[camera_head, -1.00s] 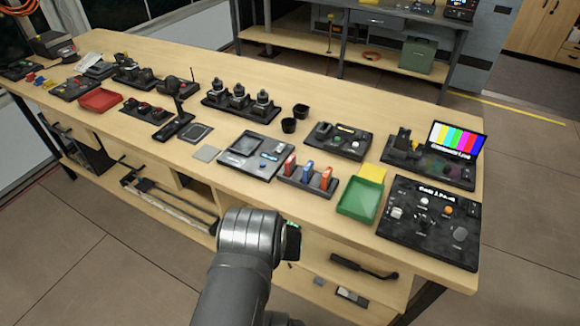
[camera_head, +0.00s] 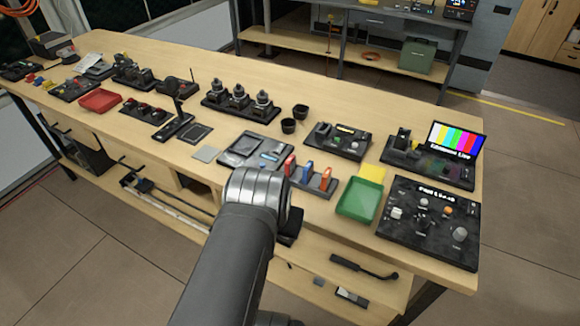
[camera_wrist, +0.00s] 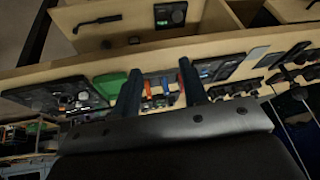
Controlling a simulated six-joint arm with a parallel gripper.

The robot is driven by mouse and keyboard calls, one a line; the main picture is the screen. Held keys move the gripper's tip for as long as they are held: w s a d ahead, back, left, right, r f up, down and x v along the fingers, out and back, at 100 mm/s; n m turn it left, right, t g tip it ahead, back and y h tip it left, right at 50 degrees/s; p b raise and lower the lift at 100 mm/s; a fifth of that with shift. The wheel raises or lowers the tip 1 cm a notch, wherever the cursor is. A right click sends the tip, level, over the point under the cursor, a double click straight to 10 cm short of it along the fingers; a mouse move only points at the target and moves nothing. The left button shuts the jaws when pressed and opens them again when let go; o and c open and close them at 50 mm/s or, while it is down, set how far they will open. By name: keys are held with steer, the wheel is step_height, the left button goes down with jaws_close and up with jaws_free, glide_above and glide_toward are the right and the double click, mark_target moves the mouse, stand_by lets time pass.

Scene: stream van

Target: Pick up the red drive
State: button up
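Three upright drives stand in a dark holder (camera_head: 313,184) near the front edge of the bench. The red drive (camera_head: 290,166) is leftmost, a blue drive (camera_head: 308,172) is in the middle and an orange drive (camera_head: 326,179) is at the right. My arm's grey link partly covers the holder's left end in the head view, and my fingers are hidden there. In the wrist view my gripper (camera_wrist: 160,70) is open and empty. The blue drive (camera_wrist: 165,86) and orange drive (camera_wrist: 147,88) show between the fingers. The red drive (camera_wrist: 181,82) shows beside the right-hand finger, partly covered.
A green tray (camera_head: 342,209) and a yellow pad (camera_head: 372,173) lie right of the holder. A black control panel (camera_head: 410,246) is farther right. A flat black device (camera_head: 237,149) is left of the holder. A colour-bar screen (camera_head: 457,142) stands behind. A shelf runs below the bench top.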

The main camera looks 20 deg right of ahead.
steer(key=w+d+r+m+g+y, duration=0.1)
steer(key=w+d+r+m, duration=0.35)
steer(key=w, duration=0.65)
steer(key=n+g, duration=0.2)
steer(key=g, duration=0.2)
glide_above(290, 159)
steer(key=shift+y, duration=0.4)
steer(key=f, duration=1)
steer(key=shift+s+a+f, duration=0.1)
steer(key=shift+a+f, duration=0.15)
steer(key=shift+d+f, duration=0.15)
steer(key=shift+f, duration=1.3)
steer(key=shift+d+f, duration=0.15)
steer(key=shift+f, duration=1.3)
jaws_close()
